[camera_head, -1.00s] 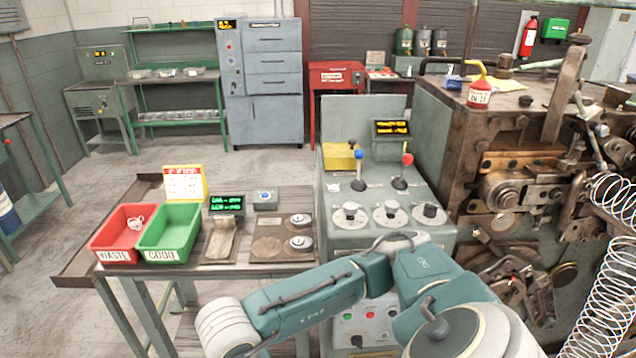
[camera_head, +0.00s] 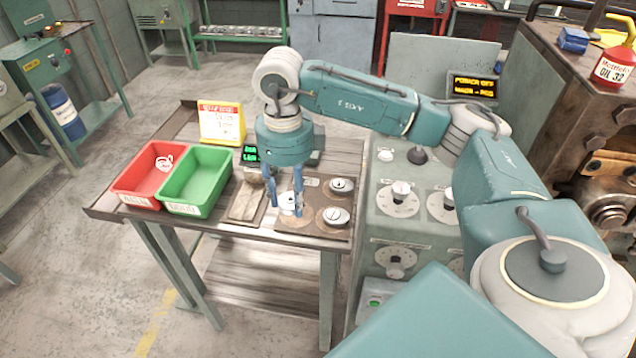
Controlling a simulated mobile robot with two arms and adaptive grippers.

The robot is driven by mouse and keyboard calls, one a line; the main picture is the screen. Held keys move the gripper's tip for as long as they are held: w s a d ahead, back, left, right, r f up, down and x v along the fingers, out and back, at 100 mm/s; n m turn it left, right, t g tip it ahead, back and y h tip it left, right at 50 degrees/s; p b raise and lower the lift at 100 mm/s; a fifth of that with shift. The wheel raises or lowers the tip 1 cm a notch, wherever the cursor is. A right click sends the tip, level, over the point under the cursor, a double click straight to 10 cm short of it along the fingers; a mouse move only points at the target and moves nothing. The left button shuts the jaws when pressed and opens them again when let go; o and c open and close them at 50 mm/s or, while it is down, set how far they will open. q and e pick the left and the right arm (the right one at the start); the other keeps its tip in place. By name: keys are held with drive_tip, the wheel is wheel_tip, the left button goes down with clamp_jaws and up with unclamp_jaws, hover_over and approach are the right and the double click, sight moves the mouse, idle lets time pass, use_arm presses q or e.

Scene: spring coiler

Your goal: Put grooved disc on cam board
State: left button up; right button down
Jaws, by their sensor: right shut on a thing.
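My right gripper (camera_head: 286,204) points down over the left part of the cam board (camera_head: 325,230). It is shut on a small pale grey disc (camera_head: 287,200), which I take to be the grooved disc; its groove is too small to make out. The disc is low, at or just above the board; I cannot tell whether it touches. Two other metal discs, a rear one (camera_head: 341,185) and a front one (camera_head: 336,215), sit on the right side of the board. My left gripper is not in view.
On the same table stand a red bin (camera_head: 140,192) with a small pale item in it, an empty green bin (camera_head: 200,200), and a yellow-edged sign (camera_head: 221,122). A grey control console (camera_head: 390,230) with knobs stands close to the right of the table.

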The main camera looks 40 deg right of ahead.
sight(318, 202)
drive_tip(key=w+d+r+m, duration=0.2)
drive_tip(key=r+m, duration=0.4)
drive_tip(key=m, duration=0.2)
drive_tip(key=w+d+r+m, duration=0.1)
drive_tip(key=w+r+m, duration=0.1)
drive_tip(key=r+m, duration=0.45)
drive_tip(key=f, duration=0.5)
drive_tip(key=f+m, duration=0.1)
drive_tip(key=f, duration=0.4)
drive_tip(key=f+m, duration=0.1)
drive_tip(key=f, duration=0.4)
drive_tip(key=shift+s+d+f, duration=0.2)
drive_tip(key=shift+d, duration=0.1)
wheel_tip(318, 202, down, 5)
drive_tip(key=shift+r+p, duration=0.1)
drive_tip(key=shift+p, duration=0.4)
drive_tip(key=shift+f, duration=0.35)
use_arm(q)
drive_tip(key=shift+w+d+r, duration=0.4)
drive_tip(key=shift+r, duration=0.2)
